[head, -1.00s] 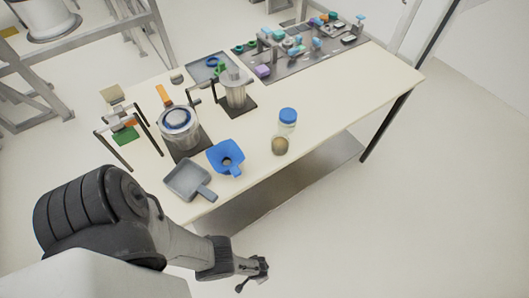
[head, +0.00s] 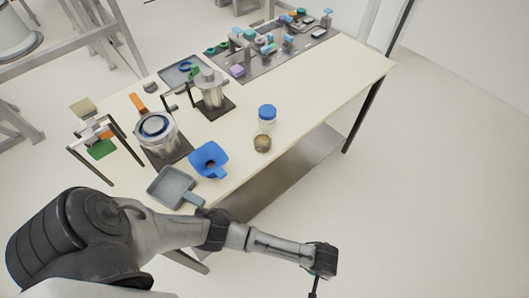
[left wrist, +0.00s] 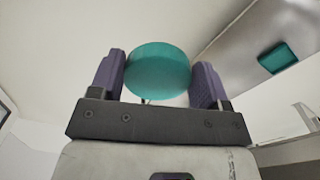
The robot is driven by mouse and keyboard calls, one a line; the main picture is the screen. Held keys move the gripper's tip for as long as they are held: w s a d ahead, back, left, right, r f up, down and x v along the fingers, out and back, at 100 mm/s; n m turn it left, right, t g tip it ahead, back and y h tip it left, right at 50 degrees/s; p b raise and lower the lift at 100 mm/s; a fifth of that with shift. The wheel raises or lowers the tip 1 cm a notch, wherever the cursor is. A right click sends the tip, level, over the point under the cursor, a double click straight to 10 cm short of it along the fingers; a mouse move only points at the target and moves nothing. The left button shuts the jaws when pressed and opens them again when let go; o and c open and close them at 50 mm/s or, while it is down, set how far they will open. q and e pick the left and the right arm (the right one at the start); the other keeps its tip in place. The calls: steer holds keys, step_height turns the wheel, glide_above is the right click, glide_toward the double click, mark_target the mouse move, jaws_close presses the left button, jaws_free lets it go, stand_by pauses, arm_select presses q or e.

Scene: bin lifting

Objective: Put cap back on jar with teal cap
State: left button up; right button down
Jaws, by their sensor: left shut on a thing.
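My left gripper (left wrist: 160,78) is shut on a round teal cap (left wrist: 158,70), held between its two purple-grey fingers in the left wrist view. In the head view my left arm reaches across the bottom, with the gripper (head: 314,288) pointing down beyond the table's front edge; the cap cannot be made out there. A small round jar (head: 262,144) with a brownish top and no visible cap stands near the table's front edge. A clear jar with a blue cap (head: 267,111) stands just behind it. My right gripper is not in view.
Colourful small parts crowd the far end. The table right of the jars is clear.

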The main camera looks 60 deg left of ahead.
arm_select(q)
steer(key=w+a+r+m+b, duration=0.2)
steer(key=w+a+r, duration=0.3)
steer(key=r, duration=0.7)
steer(key=w+a+r+m+b, duration=0.1)
steer(key=w+a+r+b, duration=0.2)
steer(key=r, duration=1)
steer(key=w+a+r+m+b, duration=0.2)
steer(key=w+a+r, duration=0.5)
steer(key=r, duration=0.6)
steer(key=shift+w+a+m, duration=0.2)
steer(key=shift+w+m, duration=0.1)
steer(key=shift+w, duration=0.9)
steer(key=shift+r, duration=0.1)
